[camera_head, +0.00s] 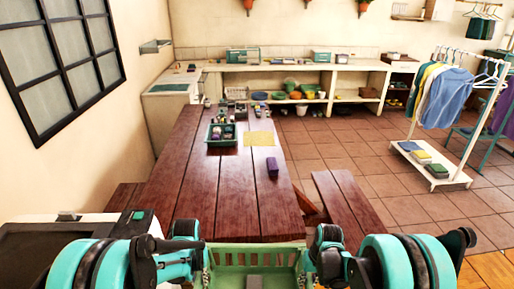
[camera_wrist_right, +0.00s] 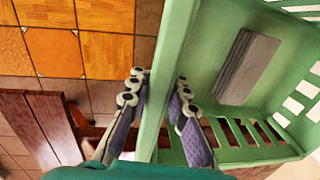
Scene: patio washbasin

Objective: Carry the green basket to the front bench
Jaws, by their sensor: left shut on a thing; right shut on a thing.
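The green basket (camera_head: 255,257) is at the bottom middle of the head view, in front of the near end of the wooden table. My left gripper (camera_head: 204,262) is at its left side and my right gripper (camera_head: 308,262) is at its right side, both shut on it. In the right wrist view, the fingers of my right gripper (camera_wrist_right: 155,100) straddle the basket's wall (camera_wrist_right: 172,60). A grey flat thing (camera_wrist_right: 247,67) shows inside the basket. One wooden bench (camera_head: 345,200) stands right of the table and another (camera_head: 122,197) left. I cannot tell which is the front bench.
The long wooden table (camera_head: 235,200) bears a small green crate (camera_head: 222,135), a yellow mat (camera_head: 259,139) and a purple block (camera_head: 272,166). A clothes rack (camera_head: 465,120) stands at the right.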

